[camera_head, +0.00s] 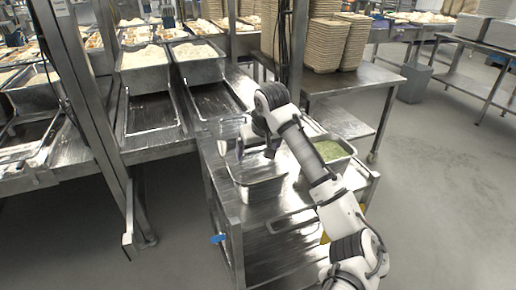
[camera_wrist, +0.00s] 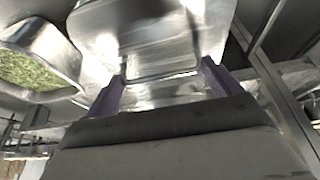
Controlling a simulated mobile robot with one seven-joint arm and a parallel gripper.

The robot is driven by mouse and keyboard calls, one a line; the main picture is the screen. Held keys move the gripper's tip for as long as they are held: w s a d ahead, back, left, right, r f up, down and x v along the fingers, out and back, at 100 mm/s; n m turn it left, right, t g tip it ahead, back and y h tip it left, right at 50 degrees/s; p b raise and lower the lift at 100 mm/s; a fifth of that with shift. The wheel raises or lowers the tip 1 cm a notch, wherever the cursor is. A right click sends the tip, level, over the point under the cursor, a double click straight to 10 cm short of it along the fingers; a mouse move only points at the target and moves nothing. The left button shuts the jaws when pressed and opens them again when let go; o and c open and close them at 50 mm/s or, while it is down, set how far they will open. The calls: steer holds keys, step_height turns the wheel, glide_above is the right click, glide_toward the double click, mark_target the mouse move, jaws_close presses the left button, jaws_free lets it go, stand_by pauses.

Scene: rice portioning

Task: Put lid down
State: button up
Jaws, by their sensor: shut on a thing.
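My gripper (camera_head: 243,146) is above the left part of the steel cart, over a metal pan (camera_head: 262,190). In the wrist view its two purple fingers (camera_wrist: 162,85) are shut on a shiny metal piece, which I take to be the lid (camera_wrist: 165,97). The lid's outline is hard to make out in the head view, where gripper and steel blend together. A bright metal surface with a rounded rim (camera_wrist: 155,45) fills the wrist view beyond the fingertips. Whether the lid touches the pan cannot be told.
A pan of green food (camera_head: 330,151) stands on the cart to the right, also in the wrist view (camera_wrist: 35,65). Two pans of white food (camera_head: 145,80) stand on the rack at back left. A steel upright (camera_head: 85,100) is left of the cart. Stacked trays (camera_head: 320,45) stand behind.

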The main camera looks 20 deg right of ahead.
steer(key=shift+f, duration=0.25)
steer(key=o, duration=0.8)
steer(key=shift+o, duration=0.2)
